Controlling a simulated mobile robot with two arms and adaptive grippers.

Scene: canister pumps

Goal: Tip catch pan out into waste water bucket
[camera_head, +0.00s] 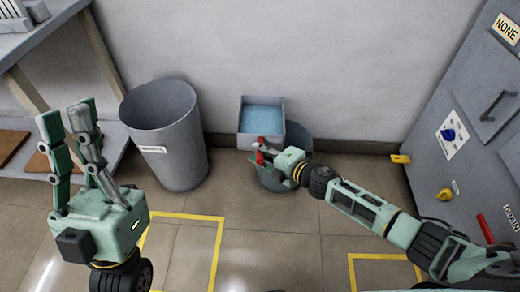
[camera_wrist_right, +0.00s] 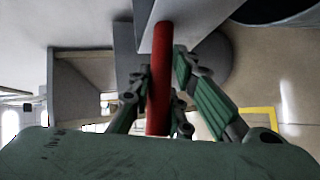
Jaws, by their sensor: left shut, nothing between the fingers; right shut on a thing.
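The catch pan (camera_head: 247,141) is a grey square box with pale blue water in it, and it looks about level. My right gripper (camera_head: 264,155) is shut on the pan's red handle (camera_wrist_right: 160,85). The pan is over or just in front of a smaller dark grey round bucket (camera_head: 300,140), partly hidden by the pan and my right gripper. A larger grey round bin (camera_head: 182,165) with a white label stands to the left; the label is too small to read, so I cannot tell which is the waste water bucket. My left gripper (camera_head: 70,122) is shut and empty, raised at the left.
A shelf table (camera_head: 40,38) with brown boards below stands at the left. A grey cabinet (camera_head: 460,100) with knobs and a red handle stands at the right. The wall is close behind the bins. Yellow floor markings (camera_head: 185,216) border clear floor in front.

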